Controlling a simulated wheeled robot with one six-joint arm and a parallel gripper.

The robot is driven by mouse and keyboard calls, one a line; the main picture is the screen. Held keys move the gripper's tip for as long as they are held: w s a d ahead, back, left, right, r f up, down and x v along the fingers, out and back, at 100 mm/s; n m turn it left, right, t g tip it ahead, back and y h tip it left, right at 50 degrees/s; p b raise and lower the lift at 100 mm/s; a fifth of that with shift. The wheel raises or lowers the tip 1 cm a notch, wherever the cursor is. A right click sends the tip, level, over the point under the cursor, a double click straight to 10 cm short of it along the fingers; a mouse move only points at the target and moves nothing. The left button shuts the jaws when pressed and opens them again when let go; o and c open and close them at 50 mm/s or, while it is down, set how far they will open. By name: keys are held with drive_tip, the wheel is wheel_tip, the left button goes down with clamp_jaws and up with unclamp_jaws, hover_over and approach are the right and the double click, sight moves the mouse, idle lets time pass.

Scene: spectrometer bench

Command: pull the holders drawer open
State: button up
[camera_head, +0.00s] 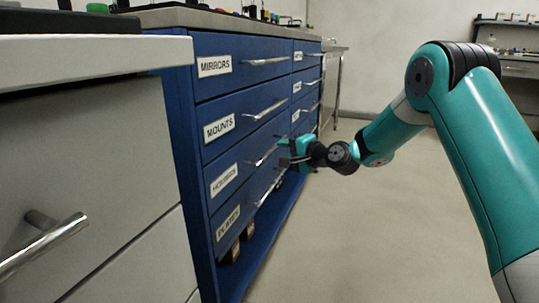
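The holders drawer (237,172) is the third one down in the near column of the blue cabinet. Its label (224,180) is blurred but seems to read HOLDERS. The drawer front looks flush with the others, so it looks closed. Its silver bar handle (264,157) runs across the front. My gripper (284,152) is at the far end of this handle, close to the drawer front. Its two fingers look apart, one above the other. I cannot tell whether they touch the handle, and the fingertips are small and partly hidden.
The mounts drawer (237,121) is directly above, with its own protruding handle (265,110). Another drawer (245,205) is below. A pale cabinet (95,160) with a bar handle stands at the near left. The floor (350,240) to the right is clear.

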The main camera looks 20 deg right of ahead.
sight(273, 149)
drive_tip(key=shift+b+x, duration=0.55)
drive_tip(key=shift+x, duration=2.05)
